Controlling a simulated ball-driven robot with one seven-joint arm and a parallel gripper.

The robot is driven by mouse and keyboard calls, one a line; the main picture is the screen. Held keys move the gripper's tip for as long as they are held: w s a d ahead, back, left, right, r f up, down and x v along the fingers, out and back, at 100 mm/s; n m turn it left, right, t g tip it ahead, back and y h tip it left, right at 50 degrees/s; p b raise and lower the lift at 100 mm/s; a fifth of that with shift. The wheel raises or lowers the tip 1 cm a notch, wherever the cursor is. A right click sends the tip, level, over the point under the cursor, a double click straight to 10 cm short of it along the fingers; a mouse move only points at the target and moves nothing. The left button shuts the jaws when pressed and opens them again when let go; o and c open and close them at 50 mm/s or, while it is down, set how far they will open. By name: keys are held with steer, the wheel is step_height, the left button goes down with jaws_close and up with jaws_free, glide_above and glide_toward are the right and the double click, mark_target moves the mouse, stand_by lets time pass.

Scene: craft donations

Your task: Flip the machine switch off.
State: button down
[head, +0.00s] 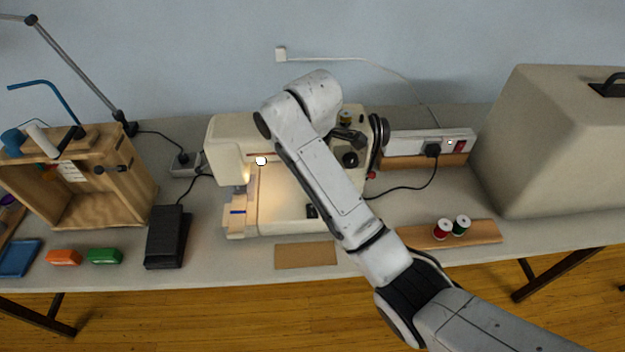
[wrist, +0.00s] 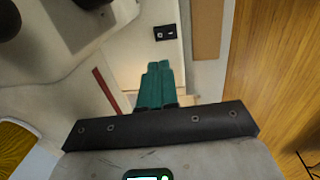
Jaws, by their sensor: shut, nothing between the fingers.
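The cream sewing machine (head: 228,133) stands on the table, and a warm light glows under its arm. A small black rocker switch (head: 311,211) sits low on the machine, just left of my arm. In the wrist view the switch (wrist: 165,32) shows as a dark plate with a small white mark, but I cannot read its position. My gripper (wrist: 158,70) has teal fingers, shut together and empty. The fingertips point toward the switch and appear apart from it. In the head view the fingers are hidden behind my arm.
A power strip (head: 405,143) with a red switch (head: 460,145) lies right of the machine. A black pedal (head: 167,237), wooden box (head: 100,195) and desk lamp are left. Thread spools (head: 442,229) stand front right, by a large beige case (head: 545,140). A brown card (head: 305,255) lies in front.

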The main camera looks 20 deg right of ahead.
mark_target(312, 207)
steer(key=f, duration=0.4)
steer(key=w+f, duration=0.1)
steer(key=f, duration=0.7)
steer(key=shift+w+d+f, duration=0.25)
steer(key=shift+f, duration=0.05)
steer(key=shift+f, duration=0.2)
steer(key=shift+s, duration=0.1)
steer(key=shift+s+a+p, duration=0.25)
steer(key=shift+s+p, duration=0.4)
steer(key=shift+p, duration=0.4)
steer(key=shift+r, duration=0.1)
steer(key=shift+r+p, duration=0.35)
steer(key=shift+r, duration=0.05)
steer(key=r+p, duration=0.4)
steer(key=shift+s+a, duration=0.15)
steer(key=shift+s, duration=0.05)
step_height(312, 207, up, 9)
steer(key=s+b, duration=0.1)
steer(key=b, duration=0.1)
steer(key=shift+a, duration=0.15)
steer(key=shift+s, duration=0.1)
